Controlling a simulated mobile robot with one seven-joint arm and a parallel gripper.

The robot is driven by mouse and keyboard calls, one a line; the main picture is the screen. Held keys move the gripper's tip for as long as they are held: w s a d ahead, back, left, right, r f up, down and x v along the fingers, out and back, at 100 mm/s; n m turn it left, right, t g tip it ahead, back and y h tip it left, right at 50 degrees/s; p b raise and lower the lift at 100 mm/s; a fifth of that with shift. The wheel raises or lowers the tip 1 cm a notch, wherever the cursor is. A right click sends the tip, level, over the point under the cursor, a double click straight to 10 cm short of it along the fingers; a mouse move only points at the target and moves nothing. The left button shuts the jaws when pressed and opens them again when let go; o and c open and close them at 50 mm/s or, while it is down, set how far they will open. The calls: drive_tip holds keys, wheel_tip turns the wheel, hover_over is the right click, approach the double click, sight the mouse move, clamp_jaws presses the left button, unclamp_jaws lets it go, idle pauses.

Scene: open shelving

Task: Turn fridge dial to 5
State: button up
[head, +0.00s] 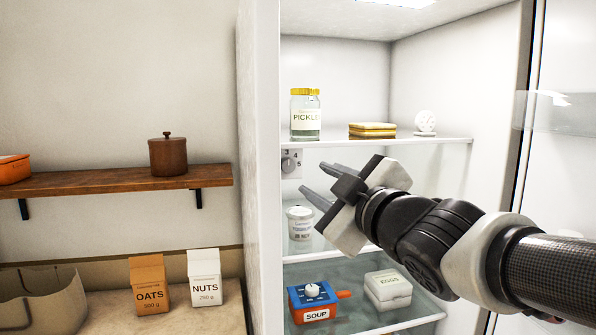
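The fridge dial (288,163) is a small grey knob on a light plate at the left inner wall of the open fridge, just below the upper shelf. The digits 3, 4 and 5 show on its plate; the exact pointer setting is too small to tell. My gripper (318,184) reaches in from the right, its two fingers pointing left toward the dial. The fingers are apart with nothing visible between them. The fingertips appear just right of and slightly below the dial, not visibly touching it.
The upper glass shelf (440,140) holds a pickle jar (305,115), a yellow-edged stack (372,130) and a white round item (425,122). A white tub (299,222) stands below my gripper. A soup box (316,314) and egg box (388,290) sit lower. The fridge door (570,150) stands at right.

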sight(289, 166)
drive_tip(key=x, duration=1.2)
drive_tip(key=shift+w+a, duration=0.1)
drive_tip(key=shift+w, duration=0.2)
drive_tip(key=c, duration=0.8)
drive_tip(key=shift+o, duration=0.2)
